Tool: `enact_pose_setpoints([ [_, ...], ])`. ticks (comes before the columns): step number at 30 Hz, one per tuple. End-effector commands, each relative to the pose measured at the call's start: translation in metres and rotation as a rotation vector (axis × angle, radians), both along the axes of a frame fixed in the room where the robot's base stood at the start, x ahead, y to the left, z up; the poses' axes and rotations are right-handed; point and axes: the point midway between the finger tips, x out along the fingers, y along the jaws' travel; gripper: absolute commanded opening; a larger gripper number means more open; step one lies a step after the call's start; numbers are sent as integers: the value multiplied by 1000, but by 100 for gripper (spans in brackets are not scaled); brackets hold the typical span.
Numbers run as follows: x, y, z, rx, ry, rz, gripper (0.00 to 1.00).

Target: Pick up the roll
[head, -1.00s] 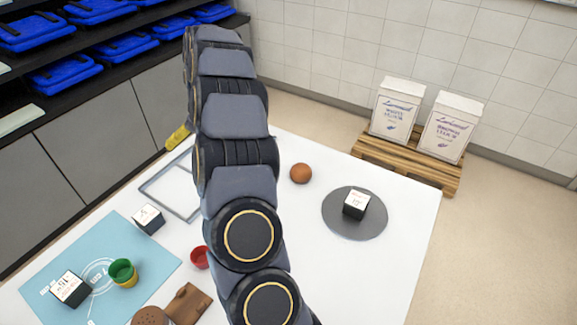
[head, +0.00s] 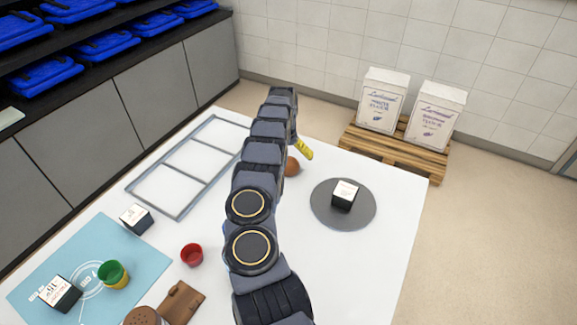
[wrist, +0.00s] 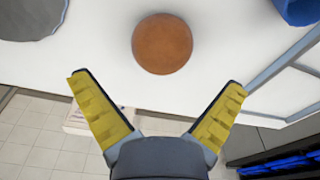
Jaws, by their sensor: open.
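The roll is a round brown bun (head: 292,166) on the white table, partly hidden behind my arm in the head view. In the wrist view the roll (wrist: 162,44) lies at the top middle, whole and in plain sight. My gripper (wrist: 158,90) is open and empty, its two yellow fingers spread wide. The roll lies beyond the fingertips, roughly centred between them and not touched. In the head view only one yellow finger (head: 303,148) shows, close beside the roll; the rest of the gripper is hidden by my arm.
A grey round plate (head: 325,220) with a small box (head: 345,195) stands right of the roll. A metal rack frame (head: 166,203) lies to the left. A red cup (head: 192,254) is nearer. Flour bags (head: 430,115) stand on a pallet (head: 358,146) behind the table.

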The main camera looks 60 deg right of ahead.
Motion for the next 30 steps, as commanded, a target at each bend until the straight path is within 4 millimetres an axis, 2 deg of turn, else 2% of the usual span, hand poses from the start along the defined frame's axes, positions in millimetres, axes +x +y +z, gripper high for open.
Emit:
enact_pose_setpoints([
  [9,1,2,-43,2,1,0,100],
  [17,2,1,-45,0,-1,0,100],
  [18,2,1,-45,0,-1,0,83],
  [20,2,1,-45,0,-1,0,57],
  [21,2,1,-45,0,-1,0,40],
  [22,2,1,-45,0,-1,0,31],
  [30,2,1,-45,0,-1,0,31],
])
